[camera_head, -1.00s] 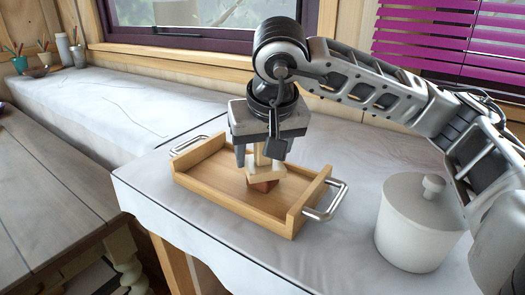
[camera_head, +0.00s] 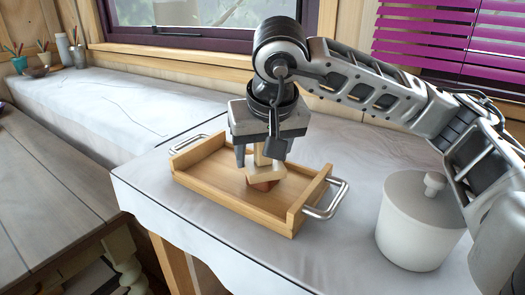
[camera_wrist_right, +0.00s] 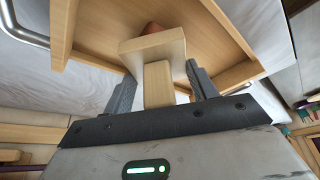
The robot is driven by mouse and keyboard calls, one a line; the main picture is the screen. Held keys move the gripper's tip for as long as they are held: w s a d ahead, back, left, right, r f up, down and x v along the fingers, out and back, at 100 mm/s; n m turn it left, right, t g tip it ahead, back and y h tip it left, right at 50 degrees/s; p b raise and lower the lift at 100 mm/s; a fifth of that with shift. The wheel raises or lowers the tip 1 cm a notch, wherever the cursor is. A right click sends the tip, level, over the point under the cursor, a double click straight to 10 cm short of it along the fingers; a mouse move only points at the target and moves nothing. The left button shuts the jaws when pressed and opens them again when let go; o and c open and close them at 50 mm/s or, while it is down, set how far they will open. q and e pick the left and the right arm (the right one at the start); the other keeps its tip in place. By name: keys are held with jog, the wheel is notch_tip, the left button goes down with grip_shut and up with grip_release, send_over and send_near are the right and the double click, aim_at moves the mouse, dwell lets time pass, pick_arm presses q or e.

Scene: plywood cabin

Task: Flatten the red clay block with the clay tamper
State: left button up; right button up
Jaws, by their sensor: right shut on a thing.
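The wooden clay tamper (camera_head: 266,172) has an upright handle and a flat square plate at its foot. My right gripper (camera_head: 264,156) is shut on its handle, above the tray. The tamper plate also shows in the right wrist view (camera_wrist_right: 153,50), with the handle (camera_wrist_right: 158,84) between the fingers. The red clay block (camera_head: 264,186) lies in the wooden tray, directly under the plate and mostly hidden by it. The plate appears to rest on the clay, slightly tilted. A bit of the clay (camera_wrist_right: 153,28) shows past the plate's edge. My left gripper is not in view.
The wooden tray (camera_head: 222,197) with metal handles stands on the cloth-covered table (camera_head: 150,190). A white lidded pot (camera_head: 415,235) stands to the right, under my right arm. Cups with brushes (camera_head: 20,63) stand at the far left. The left part of the tray is clear.

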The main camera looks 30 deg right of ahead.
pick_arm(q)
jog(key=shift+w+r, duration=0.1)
pick_arm(e)
jog(key=shift+f, duration=0.1)
dwell(0.3)
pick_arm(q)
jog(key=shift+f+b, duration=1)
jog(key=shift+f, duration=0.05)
pick_arm(e)
jog(key=shift+s+a+f, duration=0.1)
jog(key=shift+a+f, duration=0.05)
jog(key=shift+f, duration=0.5)
dwell(1.9)
notch_tip(320, 180, up, 5)
jog(key=p, duration=0.3)
jog(key=shift+f+p, duration=0.2)
jog(key=shift+p, duration=0.1)
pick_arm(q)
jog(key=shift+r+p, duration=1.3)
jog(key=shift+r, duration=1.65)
pick_arm(e)
jog(key=shift+r, duration=1.85)
